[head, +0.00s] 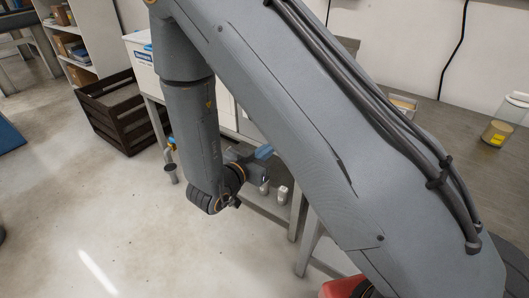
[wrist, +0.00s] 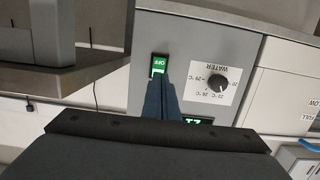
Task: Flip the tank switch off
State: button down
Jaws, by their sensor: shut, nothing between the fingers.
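The tank switch (wrist: 159,62) is a small rocker in the wrist view, lit green, with "OFF" upside down at its upper end. It sits on a grey panel (wrist: 200,42). My gripper (wrist: 163,82) is shut and empty; its blue fingertips are in front of the lower part of the switch and hide some of it. I cannot tell whether they touch it. In the head view my gripper (head: 263,152) points at the bench side, and my arm hides the switch and most of the tank.
The panel also has a black dial (wrist: 217,83) on a white "WATER" temperature label and a green-digit display (wrist: 198,122), partly hidden. In the head view, a dark crate (head: 122,110) stands on the floor beside the bench. A tin (head: 496,133) stands on the counter. Open floor lies at left.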

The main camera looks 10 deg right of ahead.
jog(key=x, duration=0.8)
jog(key=shift+w+d, duration=0.2)
jog(key=shift+w, duration=0.1)
